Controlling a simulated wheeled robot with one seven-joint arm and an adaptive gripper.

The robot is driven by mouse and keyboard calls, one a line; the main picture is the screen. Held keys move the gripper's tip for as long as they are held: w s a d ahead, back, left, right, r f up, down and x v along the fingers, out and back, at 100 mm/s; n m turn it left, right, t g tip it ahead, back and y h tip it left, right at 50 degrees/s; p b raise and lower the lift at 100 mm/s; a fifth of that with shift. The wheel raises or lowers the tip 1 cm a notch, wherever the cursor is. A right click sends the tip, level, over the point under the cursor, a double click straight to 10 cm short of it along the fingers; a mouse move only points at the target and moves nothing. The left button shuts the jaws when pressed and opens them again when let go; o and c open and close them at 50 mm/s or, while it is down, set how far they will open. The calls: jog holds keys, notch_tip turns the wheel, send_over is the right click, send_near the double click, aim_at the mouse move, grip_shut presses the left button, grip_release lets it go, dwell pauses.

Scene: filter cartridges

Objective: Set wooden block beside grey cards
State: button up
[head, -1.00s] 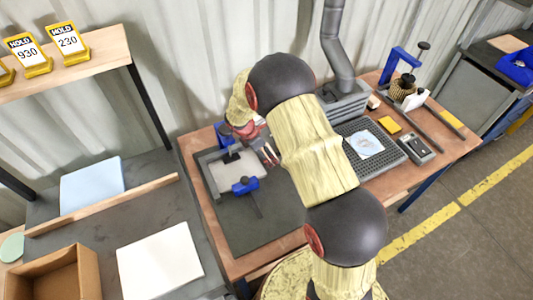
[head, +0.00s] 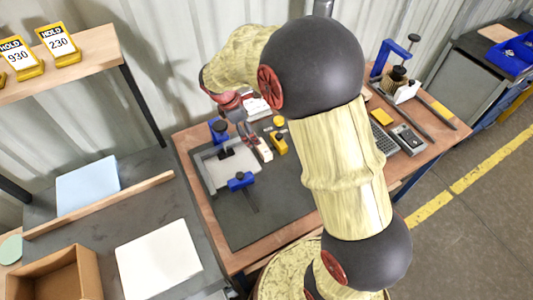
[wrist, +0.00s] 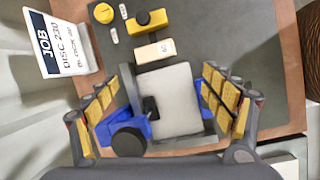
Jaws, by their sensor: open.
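A pale wooden block (head: 265,154) lies on the dark mat just right of a light grey flat piece (head: 219,174), which may be the grey cards. In the wrist view the block (wrist: 155,50) lies just beyond the grey piece's far edge (wrist: 168,92), with a small gap. Blue clamps (head: 240,182) sit at the grey piece. Exact height above the mat is unclear.
A yellow item with a black knob (head: 279,143) stands close to the block. A JOB sign (wrist: 58,45) stands behind. The mat's front (head: 262,220) is clear.

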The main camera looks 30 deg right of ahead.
jog(key=s+a+r+m+t+y, duration=0.1)
jog(key=s+a+r+m, duration=0.1)
jog(key=s+r+m, duration=0.65)
jog(key=s+a+r+m+t+y, duration=0.1)
jog(key=s+a+r+m+t, duration=0.1)
jog(key=s+r, duration=0.3)
jog(key=s+a+r+m+t+y, duration=0.1)
jog(key=s+r+m, duration=0.3)
jog(key=s, duration=0.9)
jog(key=shift+s+a+r+m+t+y, duration=0.2)
jog(key=shift+a+r+m+t+y, duration=0.25)
jog(key=shift+a+r, duration=0.3)
notch_tip(320, 180, down, 7)
jog(key=b, duration=0.6)
jog(key=shift+b, duration=0.4)
jog(key=shift+r, duration=0.3)
jog(key=shift+c, duration=0.8)
